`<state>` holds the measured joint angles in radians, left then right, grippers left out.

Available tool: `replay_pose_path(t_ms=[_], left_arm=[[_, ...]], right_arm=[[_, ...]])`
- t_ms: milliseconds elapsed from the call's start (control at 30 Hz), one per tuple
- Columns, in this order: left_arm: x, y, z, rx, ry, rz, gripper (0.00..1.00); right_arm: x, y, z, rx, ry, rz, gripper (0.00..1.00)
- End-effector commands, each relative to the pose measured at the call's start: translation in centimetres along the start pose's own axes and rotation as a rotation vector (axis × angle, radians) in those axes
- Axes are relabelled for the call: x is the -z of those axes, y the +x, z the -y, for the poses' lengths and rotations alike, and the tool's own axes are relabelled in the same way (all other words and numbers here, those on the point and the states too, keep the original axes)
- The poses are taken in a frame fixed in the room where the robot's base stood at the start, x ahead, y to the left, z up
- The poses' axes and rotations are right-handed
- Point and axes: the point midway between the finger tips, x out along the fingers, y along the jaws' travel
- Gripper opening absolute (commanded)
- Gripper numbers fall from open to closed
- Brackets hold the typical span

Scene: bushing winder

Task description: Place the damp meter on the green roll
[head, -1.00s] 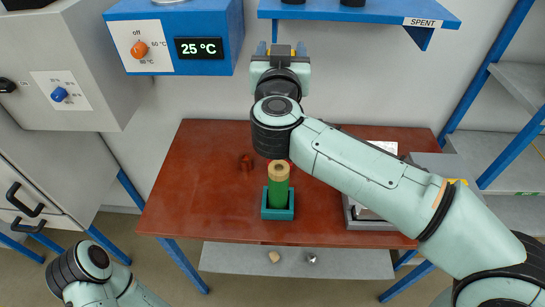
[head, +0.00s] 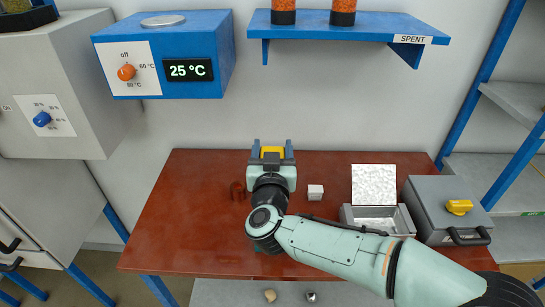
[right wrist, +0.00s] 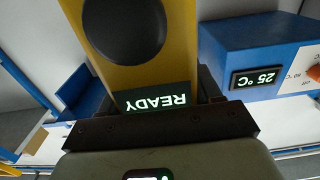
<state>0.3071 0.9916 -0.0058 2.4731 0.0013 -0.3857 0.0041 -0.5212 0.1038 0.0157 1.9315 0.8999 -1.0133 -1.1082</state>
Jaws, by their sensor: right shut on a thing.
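The damp meter is yellow, with a lit display reading READY upside down and a dark round face in the right wrist view (right wrist: 158,85). My right gripper (head: 271,150) is shut on this damp meter (head: 272,152), which shows as a small yellow piece between the fingers in the head view. The gripper is over the back part of the red-brown table (head: 190,220). The green roll is hidden in the head view, behind my right arm. My left gripper is not in view.
The blue shelf (head: 345,27) and blue oven (head: 218,45) are behind.

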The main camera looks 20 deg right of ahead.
Motion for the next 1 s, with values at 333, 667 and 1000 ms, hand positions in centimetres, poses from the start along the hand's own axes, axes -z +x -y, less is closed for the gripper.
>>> replay_pose_path(t_ms=[333, 667, 1000], left_arm=[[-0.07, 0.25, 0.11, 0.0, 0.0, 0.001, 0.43], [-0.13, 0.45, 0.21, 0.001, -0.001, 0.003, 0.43], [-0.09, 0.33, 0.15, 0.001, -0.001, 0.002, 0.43]], right_arm=[[-0.83, 0.0, -0.02, 0.0, 0.002, -0.003, 0.0], [-1.25, 0.0, 0.0, 0.0, 0.001, -0.001, 0.89], [-0.84, -0.56, 0.03, 0.002, 0.003, -0.001, 0.89]])
